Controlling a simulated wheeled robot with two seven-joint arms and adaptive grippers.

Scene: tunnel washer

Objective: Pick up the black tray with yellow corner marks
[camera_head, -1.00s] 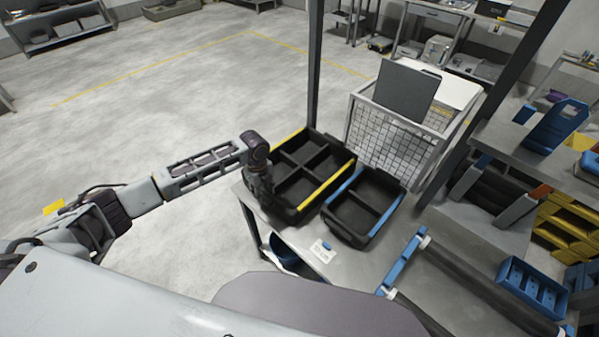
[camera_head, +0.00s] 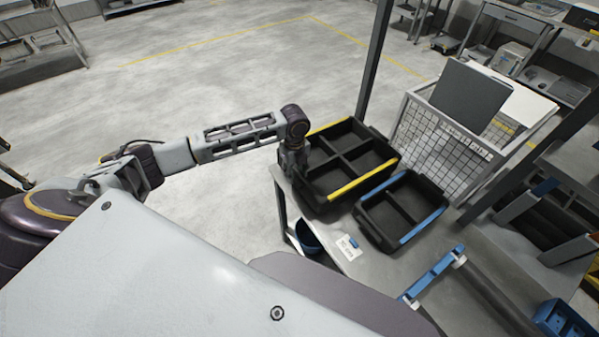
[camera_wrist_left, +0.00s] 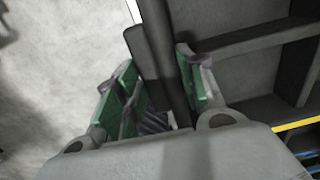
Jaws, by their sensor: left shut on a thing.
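The black tray with yellow strips (camera_head: 360,162) is divided into several compartments and shows in the head view over the table's far left part. My left gripper (camera_head: 293,168) reaches down at its left side. In the left wrist view, the green-padded fingers of my left gripper (camera_wrist_left: 163,80) are shut on the wall of the black tray (camera_wrist_left: 235,70), one finger on each side. The tray looks level and empty. Whether its underside is clear of the table is hidden. My right gripper is not in view.
A smaller black tray with a blue strip (camera_head: 390,222) sits close to the right. A white label card (camera_head: 347,247) lies on the grey table (camera_head: 375,268). A wire basket (camera_head: 440,150) stands behind, beside a dark post (camera_head: 377,60). A blue-ended roller frame (camera_head: 432,275) is at the front right.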

